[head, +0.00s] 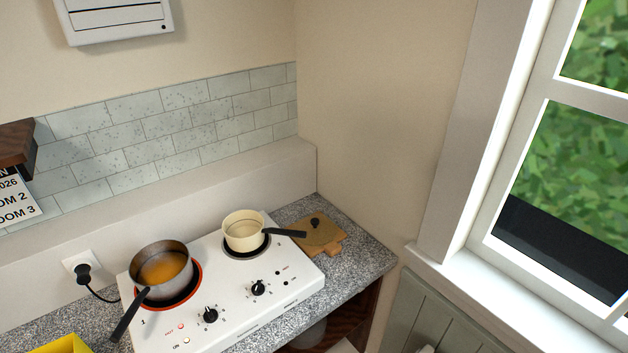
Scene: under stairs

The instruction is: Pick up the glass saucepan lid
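A dark round knob (315,223) shows on a wooden board (328,243) at the right end of the counter, behind and right of the hob. It looks like the knob of the glass saucepan lid, lying on the board. The clear glass around it is hard to make out. The black handle of the cream saucepan (243,232) points toward the board and reaches its left edge. Neither of my grippers can be made out in the head view.
A white two-plate hob (235,290) stands on the speckled counter (355,257). A dark pot (162,270) with orange contents sits on its glowing left plate. A yellow object (68,344) is at bottom left. Wall and window sill (480,280) bound the right.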

